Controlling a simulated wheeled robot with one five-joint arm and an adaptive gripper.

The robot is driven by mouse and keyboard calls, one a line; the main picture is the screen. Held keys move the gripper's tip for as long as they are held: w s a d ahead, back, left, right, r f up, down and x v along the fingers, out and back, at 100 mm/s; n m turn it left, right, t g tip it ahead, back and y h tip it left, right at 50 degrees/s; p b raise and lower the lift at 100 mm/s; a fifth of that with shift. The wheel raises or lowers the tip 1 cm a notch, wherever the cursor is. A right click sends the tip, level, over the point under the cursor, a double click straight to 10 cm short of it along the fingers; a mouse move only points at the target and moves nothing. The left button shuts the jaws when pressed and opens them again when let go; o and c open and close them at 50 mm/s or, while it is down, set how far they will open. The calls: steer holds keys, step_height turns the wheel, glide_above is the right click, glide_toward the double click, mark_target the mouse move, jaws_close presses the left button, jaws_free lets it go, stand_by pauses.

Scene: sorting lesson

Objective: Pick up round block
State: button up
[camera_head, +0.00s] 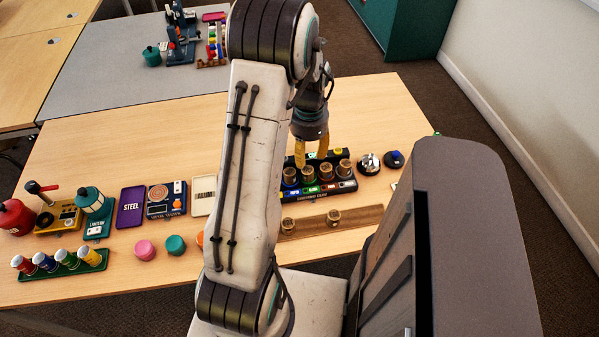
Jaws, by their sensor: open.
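Several round pieces are in view, and I cannot tell which one is the round block. A pink round piece (145,249) and a teal round piece (175,244) lie on the table's near side. Two brass-coloured round pieces (334,216) (288,225) sit on a wooden strip (362,216). Similar ones stand in the dark sorting rack (284,192). My gripper (312,156) points down with its yellow fingers apart, above the rack's back edge.
A metal dish (369,164) and a dark blue-topped piece (394,159) stand right. The table's back left is clear.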

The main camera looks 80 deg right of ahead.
mark_target(308, 169)
steer(key=shift+d+m, duration=0.25)
steer(key=shift+m, duration=0.95)
steer(key=shift+f+m, duration=0.3)
steer(key=shift+a+f+p, duration=0.1)
steer(key=shift+f+p, duration=0.2)
steer(key=shift+f, duration=3.15)
steer(key=c, duration=0.5)
steer(key=shift+c, duration=0.2)
